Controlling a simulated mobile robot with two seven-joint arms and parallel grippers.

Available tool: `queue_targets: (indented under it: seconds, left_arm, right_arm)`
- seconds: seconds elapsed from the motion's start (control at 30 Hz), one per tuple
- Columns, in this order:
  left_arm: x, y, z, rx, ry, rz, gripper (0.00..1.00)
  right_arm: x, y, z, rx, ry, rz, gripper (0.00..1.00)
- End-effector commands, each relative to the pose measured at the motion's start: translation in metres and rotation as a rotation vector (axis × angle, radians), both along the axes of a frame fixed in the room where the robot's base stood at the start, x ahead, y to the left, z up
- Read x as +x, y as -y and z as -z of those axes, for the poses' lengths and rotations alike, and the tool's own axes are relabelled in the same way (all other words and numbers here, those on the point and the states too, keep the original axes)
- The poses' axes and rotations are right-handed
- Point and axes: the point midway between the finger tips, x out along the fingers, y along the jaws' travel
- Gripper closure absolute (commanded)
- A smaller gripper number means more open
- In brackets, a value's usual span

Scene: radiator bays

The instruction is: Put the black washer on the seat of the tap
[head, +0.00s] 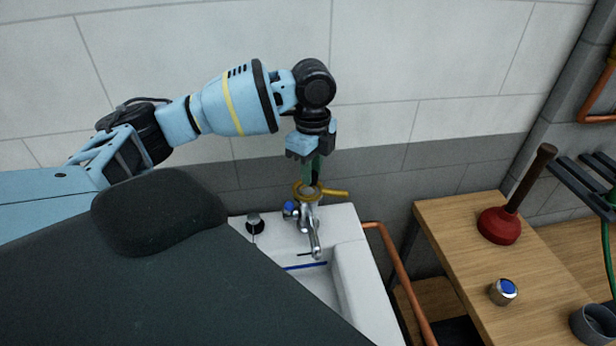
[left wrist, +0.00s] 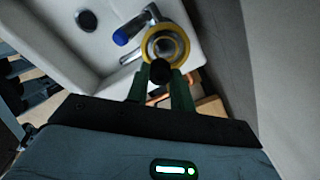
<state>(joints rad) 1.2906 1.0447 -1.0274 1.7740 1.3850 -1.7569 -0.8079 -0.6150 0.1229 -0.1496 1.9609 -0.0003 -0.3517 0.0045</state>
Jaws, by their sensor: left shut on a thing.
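The tap (head: 312,232) is chrome and stands at the back of a white basin. Its round open top, with a pale grey ring inside, faces up in the left wrist view (left wrist: 165,46); a yellow ring (left wrist: 181,42) surrounds it. My left gripper (head: 312,177) points down just above the tap. Its green fingers are shut on a small round black piece, the black washer (left wrist: 160,72), at the near edge of the tap opening in the left wrist view. I cannot tell whether it touches the tap. In the head view the fingers hide the washer. My right gripper is not in view.
A blue-marked lever (head: 289,208) sits left of the tap. The white basin (head: 348,262) has a copper pipe (head: 397,270) at its right. A wooden bench (head: 463,238) holds a red plunger (head: 499,226), a blue-topped chrome knob (head: 503,291) and a grey cup (head: 592,324). The wall is close behind.

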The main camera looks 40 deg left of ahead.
Motion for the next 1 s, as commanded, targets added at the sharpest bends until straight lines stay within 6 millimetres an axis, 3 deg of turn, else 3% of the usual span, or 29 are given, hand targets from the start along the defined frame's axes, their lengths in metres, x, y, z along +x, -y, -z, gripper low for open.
queue_targets:
  seconds: [0.17,0.3,0.53,0.97,1.0]
  left_arm:
    - [0.001,-0.003,0.0,-0.001,0.0,0.0,0.98]
    - [0.004,-0.017,0.003,0.0,0.0,-0.003,0.98]
    - [0.003,-0.014,0.033,-0.001,0.001,0.0,0.98]
    - [0.003,-0.014,0.039,-0.001,0.001,0.001,0.98]
    - [0.003,-0.014,0.039,-0.001,0.002,0.001,0.73]
  right_arm:
    - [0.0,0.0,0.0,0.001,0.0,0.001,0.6]
    - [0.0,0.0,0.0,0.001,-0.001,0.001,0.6]
    - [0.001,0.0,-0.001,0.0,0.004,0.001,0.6]
    - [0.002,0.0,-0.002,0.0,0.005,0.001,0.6]
    - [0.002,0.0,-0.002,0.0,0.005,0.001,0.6]
